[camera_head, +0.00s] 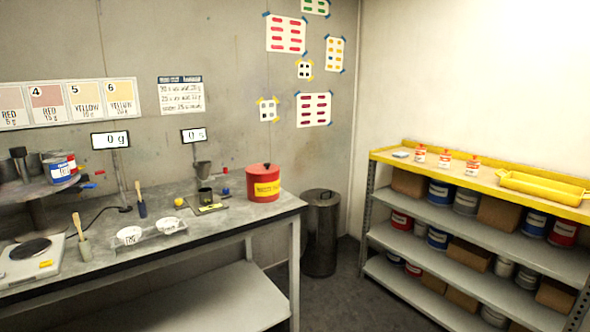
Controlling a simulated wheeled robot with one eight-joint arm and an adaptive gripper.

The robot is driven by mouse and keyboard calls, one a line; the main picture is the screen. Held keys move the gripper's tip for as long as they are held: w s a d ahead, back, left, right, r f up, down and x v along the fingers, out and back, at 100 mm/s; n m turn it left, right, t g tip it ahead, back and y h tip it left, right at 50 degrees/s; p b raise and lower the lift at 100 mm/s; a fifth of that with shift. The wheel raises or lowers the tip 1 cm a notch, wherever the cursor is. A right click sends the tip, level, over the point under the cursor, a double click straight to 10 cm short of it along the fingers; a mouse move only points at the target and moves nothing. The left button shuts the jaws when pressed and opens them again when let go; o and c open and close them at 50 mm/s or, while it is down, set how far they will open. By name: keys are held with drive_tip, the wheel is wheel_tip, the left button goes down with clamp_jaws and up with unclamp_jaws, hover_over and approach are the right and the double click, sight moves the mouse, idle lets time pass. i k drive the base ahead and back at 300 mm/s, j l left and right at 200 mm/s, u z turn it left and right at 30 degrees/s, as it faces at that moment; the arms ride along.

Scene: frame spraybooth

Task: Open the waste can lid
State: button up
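A red can (263,184) with a yellow label stands upright on the right end of the workbench. Its red lid (263,169) appears to be down on it, with a small dark knob or handle on top. The label is too small to read, so I cannot tell for sure which one is the waste can. My gripper is not in view.
A yellow-topped shelf (480,175) with paint tins stands at right. The floor (350,290) between bench and shelf is clear.

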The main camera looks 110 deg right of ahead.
sight(259, 168)
drive_tip(key=z, duration=3.7)
